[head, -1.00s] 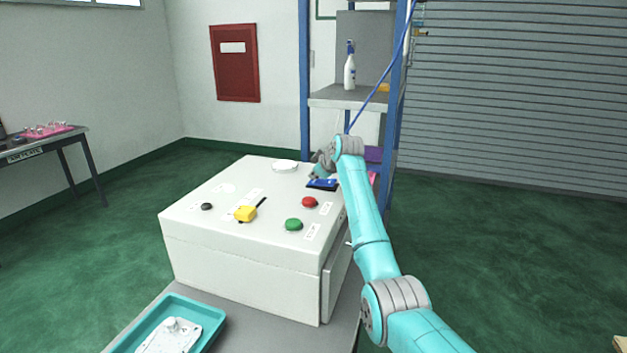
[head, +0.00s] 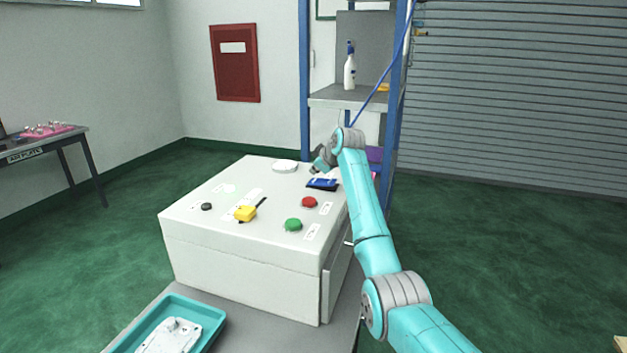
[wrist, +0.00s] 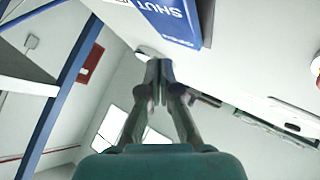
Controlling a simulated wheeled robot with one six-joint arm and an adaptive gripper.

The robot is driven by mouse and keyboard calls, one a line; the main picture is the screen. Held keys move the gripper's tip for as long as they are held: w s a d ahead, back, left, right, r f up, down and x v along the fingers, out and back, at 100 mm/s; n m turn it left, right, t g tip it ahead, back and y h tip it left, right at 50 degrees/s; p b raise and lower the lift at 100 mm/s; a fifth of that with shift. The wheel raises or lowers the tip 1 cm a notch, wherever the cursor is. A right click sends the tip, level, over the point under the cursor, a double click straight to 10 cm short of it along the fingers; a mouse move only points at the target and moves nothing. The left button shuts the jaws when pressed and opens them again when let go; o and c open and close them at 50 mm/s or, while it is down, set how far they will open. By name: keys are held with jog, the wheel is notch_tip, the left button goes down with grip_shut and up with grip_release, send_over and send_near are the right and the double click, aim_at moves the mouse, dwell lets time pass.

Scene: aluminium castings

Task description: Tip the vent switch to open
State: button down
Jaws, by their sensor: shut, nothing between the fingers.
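The vent switch (head: 322,184) is a blue rocker at the far right of the white console top. In the wrist view the blue rocker (wrist: 205,25) shows large white "SHUT" lettering and smaller lettering on its edge, partly cut off by the frame. Its exact tilt is hard to tell. My gripper (head: 315,170) is just above and behind the rocker in the head view. In the wrist view my gripper (wrist: 160,68) has its fingertips together, empty, and apart from the rocker.
The console (head: 245,257) also carries a red button (head: 309,202), a green button (head: 293,225), a yellow-handled lever (head: 245,213), a black knob (head: 207,206) and a white disc (head: 285,166). A shelf rack (head: 304,60) stands behind. A teal tray (head: 213,310) sits in front.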

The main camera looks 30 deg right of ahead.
aim_at(318, 181)
jog(key=shift+s+d+r, duration=0.1)
jog(key=shift+s+r, duration=0.05)
jog(key=shift+r, duration=1.1)
jog(key=shift+s+d+r, duration=0.1)
jog(key=shift+r, duration=1.1)
